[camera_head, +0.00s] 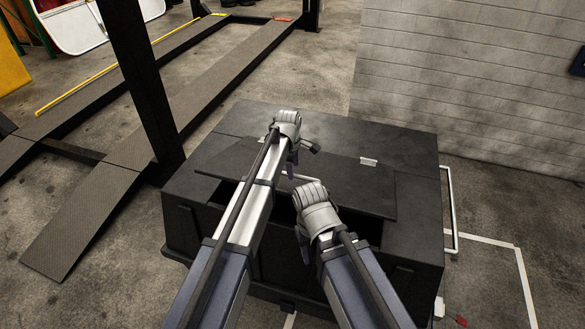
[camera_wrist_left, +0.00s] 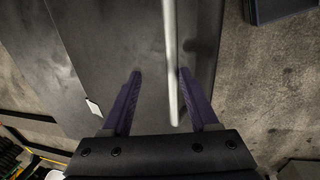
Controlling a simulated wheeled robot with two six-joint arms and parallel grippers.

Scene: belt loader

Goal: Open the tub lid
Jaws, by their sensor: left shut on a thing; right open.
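The tub (camera_head: 190,215) is a large dark box in the middle of the head view. Its lid (camera_head: 345,190) is a dark flat panel in the top, with its front edge raised over a dark gap. A pale bar handle (camera_head: 299,177) runs along the lid; it also shows in the left wrist view (camera_wrist_left: 170,55). My left gripper (camera_head: 290,172) is shut on the handle; in the left wrist view the bar lies between its purple fingers (camera_wrist_left: 160,100), nearer the right one. My right gripper (camera_head: 302,248) is open at the tub's front, near the gap; its fingertips are partly hidden.
A white rail (camera_head: 452,210) stands out from the tub's right side. A grey block wall (camera_head: 470,80) is behind at right. A dark post (camera_head: 145,85) and ramps (camera_head: 85,215) are at left. Bare floor lies around.

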